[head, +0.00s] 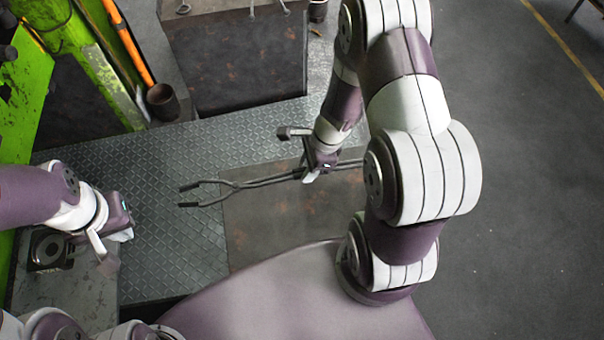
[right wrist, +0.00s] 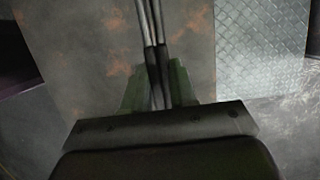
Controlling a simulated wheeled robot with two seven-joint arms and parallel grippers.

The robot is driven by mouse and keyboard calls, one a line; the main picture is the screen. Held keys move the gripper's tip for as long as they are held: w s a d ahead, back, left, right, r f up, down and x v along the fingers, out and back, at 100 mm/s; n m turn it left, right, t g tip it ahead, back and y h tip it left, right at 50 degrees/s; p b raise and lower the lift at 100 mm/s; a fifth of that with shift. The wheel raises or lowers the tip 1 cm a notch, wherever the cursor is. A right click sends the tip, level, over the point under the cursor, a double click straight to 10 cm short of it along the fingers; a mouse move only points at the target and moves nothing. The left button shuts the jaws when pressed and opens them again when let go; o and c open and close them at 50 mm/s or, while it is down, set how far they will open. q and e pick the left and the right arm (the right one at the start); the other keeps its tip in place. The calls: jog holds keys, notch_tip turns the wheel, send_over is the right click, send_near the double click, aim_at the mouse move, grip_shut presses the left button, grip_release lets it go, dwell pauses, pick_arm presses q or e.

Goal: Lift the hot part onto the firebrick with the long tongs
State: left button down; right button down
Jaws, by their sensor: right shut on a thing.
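The long tongs (head: 240,185) are dark metal, with their forked jaws pointing left and spread apart over the tread plate. My right gripper (head: 312,172) is shut on their handles, and the handle ends run on to the right behind my arm. In the right wrist view the two handles (right wrist: 153,45) pass between the fingers (right wrist: 158,88). Nothing is between the tong jaws. My left gripper (head: 108,246) is at the left, beside a dark block with a round recess; its finger gap is unclear. I cannot pick out the hot part or the firebrick.
The dark block (head: 48,250) rests on a grey metal surface at the lower left. A rust-stained plate (head: 270,225) lies below the tongs. A large dark block (head: 240,60) stands at the back, with a green press frame (head: 105,75) and a cup (head: 162,102) to its left. Open floor lies right.

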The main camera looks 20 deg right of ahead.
notch_tip(320, 180, up, 7)
jog(key=p, duration=0.6)
jog(key=shift+r, duration=0.15)
